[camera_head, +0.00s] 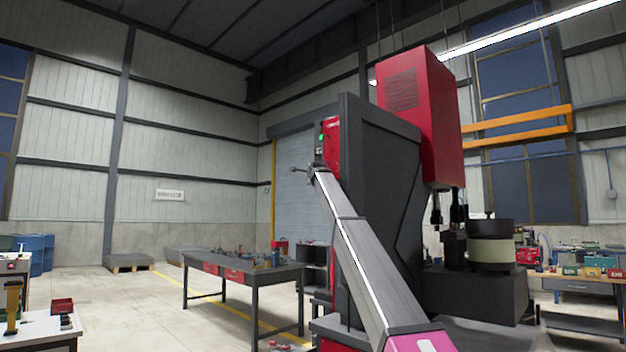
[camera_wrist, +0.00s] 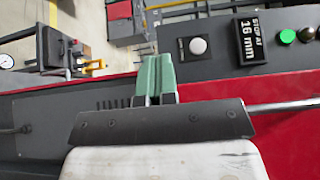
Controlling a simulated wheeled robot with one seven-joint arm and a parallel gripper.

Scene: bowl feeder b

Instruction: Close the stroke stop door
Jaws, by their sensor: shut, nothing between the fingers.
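The red and dark press (camera_head: 385,180) stands in the centre right of the head view, with a narrow red panel (camera_head: 332,145) and a small green light on its left edge. I cannot tell which part is the stroke stop door. My gripper (camera_wrist: 157,62) is shut and empty, its green fingertips in front of the grey panel's left end. The head view does not show its fingers clearly.
A metal rod (camera_wrist: 287,105) runs along the red surface at the right. A gauge (camera_wrist: 6,61) is at the far left. In the head view a workbench (camera_head: 245,272) stands left of the press, and a bowl feeder (camera_head: 491,248) is at its right.

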